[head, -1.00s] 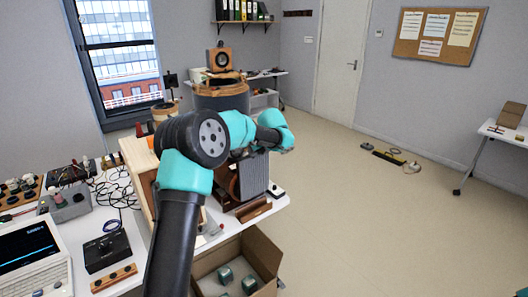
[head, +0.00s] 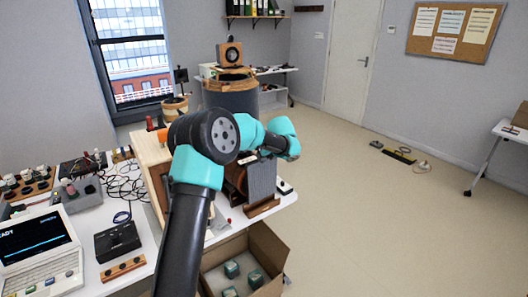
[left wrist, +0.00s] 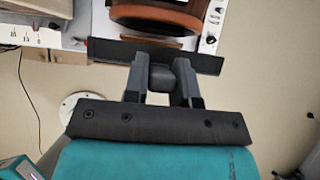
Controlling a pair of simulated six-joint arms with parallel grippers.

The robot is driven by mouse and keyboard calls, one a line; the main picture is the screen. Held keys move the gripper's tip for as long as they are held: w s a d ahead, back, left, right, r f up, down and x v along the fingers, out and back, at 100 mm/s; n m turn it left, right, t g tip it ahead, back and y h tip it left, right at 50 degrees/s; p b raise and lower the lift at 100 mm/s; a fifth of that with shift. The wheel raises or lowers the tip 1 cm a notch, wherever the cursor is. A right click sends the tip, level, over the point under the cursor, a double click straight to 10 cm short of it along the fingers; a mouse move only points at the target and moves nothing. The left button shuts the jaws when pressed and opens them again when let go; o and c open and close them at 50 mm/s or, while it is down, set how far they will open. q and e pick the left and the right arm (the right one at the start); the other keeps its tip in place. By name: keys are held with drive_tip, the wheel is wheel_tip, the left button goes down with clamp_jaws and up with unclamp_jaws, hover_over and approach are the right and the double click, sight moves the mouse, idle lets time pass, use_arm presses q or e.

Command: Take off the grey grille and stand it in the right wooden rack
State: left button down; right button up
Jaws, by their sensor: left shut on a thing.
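The grey grille (head: 262,180) is an upright flat panel at the table's right end in the head view. Its foot is at the brown wooden rack (head: 262,208); I cannot tell whether it is fully seated in the slot. My left gripper (head: 268,154) is above the grille, largely hidden by its own teal wrist. In the left wrist view, the left gripper (left wrist: 161,78) is shut on a dark knob at the grille, whose edge shows as a long dark bar (left wrist: 205,63). A round brown wooden part (left wrist: 155,17) shows just beyond. My right gripper is not in view.
A pale wooden cabinet (head: 150,165) stands left of the grille, partly behind my arm. An open cardboard box (head: 272,247) with several green blocks is on the floor below the table edge. A laptop (head: 40,250) and a black box (head: 117,241) occupy the left table.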

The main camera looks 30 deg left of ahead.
sight(263, 169)
use_arm(q)
drive_tip(key=shift+f, duration=3.15)
idle(3.7)
drive_tip(key=c, duration=0.9)
unclamp_jaws()
drive_tip(key=shift+o, duration=0.2)
